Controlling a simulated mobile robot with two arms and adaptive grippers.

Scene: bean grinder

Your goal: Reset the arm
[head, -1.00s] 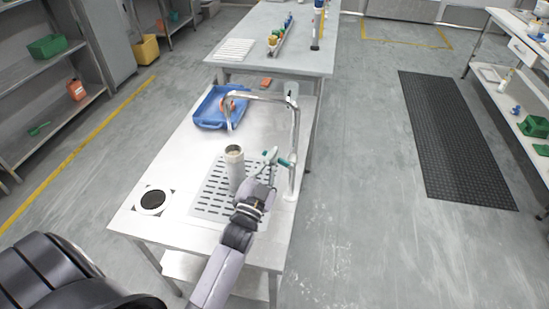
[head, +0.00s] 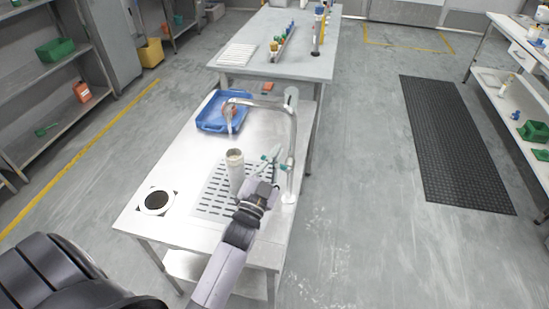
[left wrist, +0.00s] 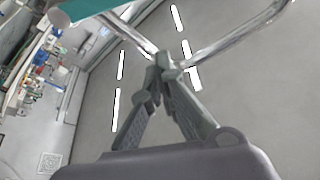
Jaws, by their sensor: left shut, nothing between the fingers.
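My left gripper (head: 270,158) is in front of the tap on the steel sink table (head: 180,165). Its fingers are closed together and empty, as the left wrist view (left wrist: 160,70) shows. A pale upright cylinder with an open top (head: 235,172) stands on the slotted drain plate (head: 210,203), just left of the gripper. I cannot tell whether the gripper touches the tap. My right gripper is not in view.
The curved metal tap (head: 293,130) with teal handles rises close to the gripper. A blue basin (head: 210,124) lies behind, and a round dark-centred fixture (head: 156,201) is at the front left. A second table (head: 250,65) stands behind.

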